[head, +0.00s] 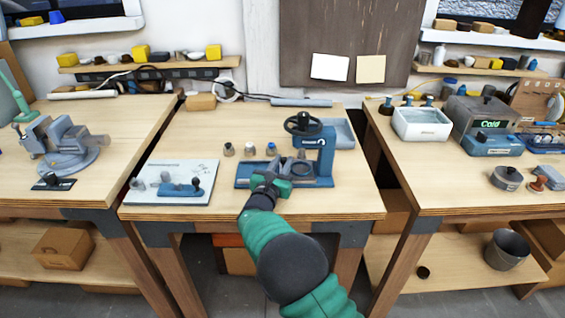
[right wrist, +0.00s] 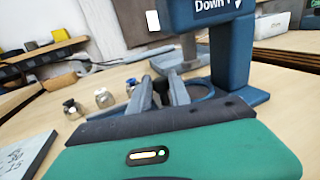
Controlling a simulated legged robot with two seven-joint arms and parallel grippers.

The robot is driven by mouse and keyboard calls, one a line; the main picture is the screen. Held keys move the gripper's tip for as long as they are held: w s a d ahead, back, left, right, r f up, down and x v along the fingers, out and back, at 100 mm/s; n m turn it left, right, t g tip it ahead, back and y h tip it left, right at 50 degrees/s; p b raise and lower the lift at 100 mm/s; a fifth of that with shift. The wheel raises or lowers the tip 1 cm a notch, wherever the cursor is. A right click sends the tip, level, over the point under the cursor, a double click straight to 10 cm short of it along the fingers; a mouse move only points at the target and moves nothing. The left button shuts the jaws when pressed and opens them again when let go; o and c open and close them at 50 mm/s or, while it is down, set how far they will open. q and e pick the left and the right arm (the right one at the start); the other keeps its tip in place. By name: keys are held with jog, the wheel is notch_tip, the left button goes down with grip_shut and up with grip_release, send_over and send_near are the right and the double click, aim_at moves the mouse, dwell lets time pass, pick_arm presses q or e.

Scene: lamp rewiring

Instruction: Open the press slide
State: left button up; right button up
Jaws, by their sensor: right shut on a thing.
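The blue press (head: 326,158) stands on the middle bench, with a dark handwheel on top. Its column also shows in the right wrist view (right wrist: 232,62), under a head marked "Down". The press slide is low at the front of the press and mostly hidden by my gripper. My right gripper (head: 281,166) reaches it from the front. In the right wrist view its two grey fingers (right wrist: 160,92) are shut on a small dark knob (right wrist: 160,86), which I take to be the slide's handle. A blue ring shape (right wrist: 204,92) lies just beyond the fingers. My left gripper is not in view.
A white board (head: 172,183) with a small blue fixture lies left of the press. A grey-blue tray (head: 340,133) sits behind the press.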

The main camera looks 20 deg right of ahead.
grip_shut()
jog(key=shift+f, duration=0.15)
dwell(0.9)
